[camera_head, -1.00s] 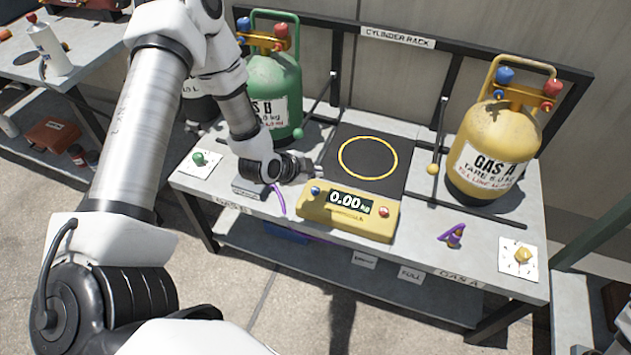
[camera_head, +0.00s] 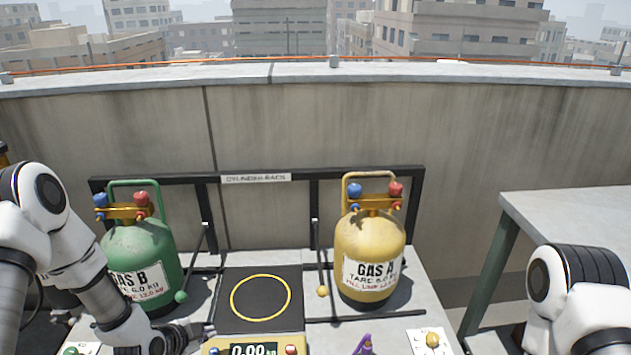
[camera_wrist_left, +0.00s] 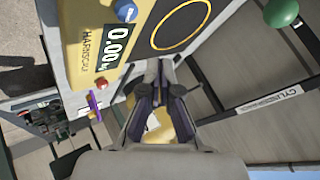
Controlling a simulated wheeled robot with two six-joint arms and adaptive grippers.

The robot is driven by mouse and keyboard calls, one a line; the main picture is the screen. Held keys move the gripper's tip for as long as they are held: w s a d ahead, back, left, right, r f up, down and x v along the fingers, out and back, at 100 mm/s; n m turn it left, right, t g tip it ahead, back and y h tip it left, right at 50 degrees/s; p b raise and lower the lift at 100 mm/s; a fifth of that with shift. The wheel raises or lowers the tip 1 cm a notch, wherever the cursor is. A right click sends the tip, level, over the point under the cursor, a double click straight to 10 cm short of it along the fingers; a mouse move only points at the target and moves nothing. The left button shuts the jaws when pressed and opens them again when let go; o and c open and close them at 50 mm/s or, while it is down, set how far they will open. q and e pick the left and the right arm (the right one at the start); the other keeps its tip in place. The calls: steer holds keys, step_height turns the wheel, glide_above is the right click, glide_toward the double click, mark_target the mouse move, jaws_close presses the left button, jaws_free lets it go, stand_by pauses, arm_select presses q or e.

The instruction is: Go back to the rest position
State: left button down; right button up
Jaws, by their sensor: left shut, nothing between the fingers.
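My left gripper (camera_head: 205,332) is shut and empty, low over the bench just left of the yellow scale (camera_head: 252,347).
The green GAS B cylinder (camera_head: 143,255) stands behind my left gripper. The yellow GAS A cylinder (camera_head: 369,250) stands right of the black weighing plate (camera_head: 232,320), which is bare. A black cylinder rack (camera_head: 300,178) runs behind them. A grey table (camera_head: 570,215) stands at the right.

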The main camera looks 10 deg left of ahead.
arm_select(q)
steer(key=s+d+n+g+p, duration=0.2)
steer(key=s+n+g+p, duration=0.1)
steer(key=s, duration=0.6)
steer(key=s+d+n+g+y+p, duration=0.1)
steer(key=s+d+n+g+p, duration=0.1)
steer(key=s, duration=0.7)
steer(key=s+d+n+g+p, duration=0.3)
steer(key=s+n, duration=0.3)
steer(key=s, duration=0.3)
steer(key=shift+s+d+n+g+y+p, duration=0.15)
steer(key=shift+d+n+g+y+p, duration=0.2)
steer(key=shift+d, duration=0.35)
steer(key=shift+f, duration=0.1)
